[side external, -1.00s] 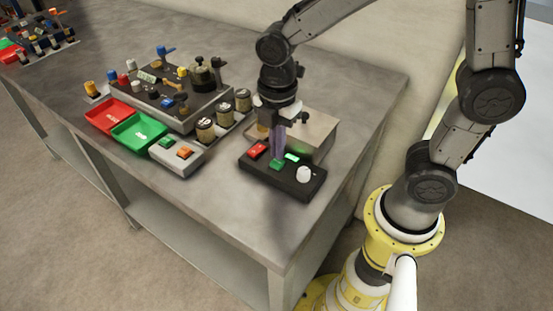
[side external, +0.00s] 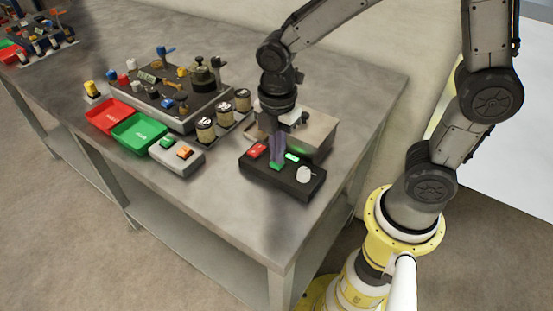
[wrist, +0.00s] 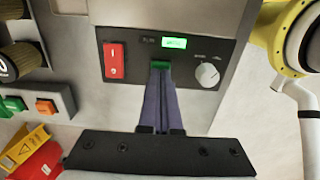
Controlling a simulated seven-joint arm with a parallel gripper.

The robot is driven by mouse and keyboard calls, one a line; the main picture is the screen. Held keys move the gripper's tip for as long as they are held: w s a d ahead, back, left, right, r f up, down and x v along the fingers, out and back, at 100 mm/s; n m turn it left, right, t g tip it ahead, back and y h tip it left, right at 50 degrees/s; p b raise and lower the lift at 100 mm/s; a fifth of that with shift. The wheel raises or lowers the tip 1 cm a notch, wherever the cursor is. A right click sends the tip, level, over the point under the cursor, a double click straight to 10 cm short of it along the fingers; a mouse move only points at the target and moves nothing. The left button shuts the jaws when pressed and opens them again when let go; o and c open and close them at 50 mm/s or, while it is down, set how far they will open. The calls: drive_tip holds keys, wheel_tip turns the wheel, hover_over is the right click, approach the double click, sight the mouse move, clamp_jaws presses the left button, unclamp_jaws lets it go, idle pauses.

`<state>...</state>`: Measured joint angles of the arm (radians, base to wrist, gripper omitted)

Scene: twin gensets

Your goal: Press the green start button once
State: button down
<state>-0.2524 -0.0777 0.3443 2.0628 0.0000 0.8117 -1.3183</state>
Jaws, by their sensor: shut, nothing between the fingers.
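A black control panel (side external: 302,187) sits at the table's near right corner. The green button (side external: 275,166) is on it, between a red rocker switch (side external: 257,151) and a pale knob (side external: 304,175). My gripper (side external: 276,161) is shut and empty, pointing down with its fingertips at the green button. In the wrist view the purple fingers (wrist: 160,74) end over the near part of the green button (wrist: 160,65), hiding some of it. I cannot tell whether they touch it or whether it is pushed in. A lit green display (wrist: 174,43) shows just beyond.
A grey box (side external: 183,153) with a green and an orange button stands left of the panel. Red (side external: 108,115) and green (side external: 139,131) trays, labelled cans (side external: 206,131) and a crowded dark board (side external: 172,92) lie further left. The table's front right is bare.

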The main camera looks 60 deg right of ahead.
sight(286, 163)
drive_tip(key=shift+f, duration=0.25)
wheel_tip(286, 163, up, 12)
idle(1.5)
drive_tip(key=shift+d+r, duration=0.1)
drive_tip(key=s+d+r+m+t, duration=0.3)
drive_tip(key=s+d+r+m, duration=0.1)
drive_tip(key=s+d, duration=0.15)
drive_tip(key=s+d+f+m+t, duration=0.1)
drive_tip(key=s+f+m, duration=0.3)
drive_tip(key=m, duration=1)
drive_tip(key=shift+s+d+t, duration=0.3)
drive_tip(key=shift+s+t, duration=0.5)
drive_tip(key=shift+s, duration=0.4)
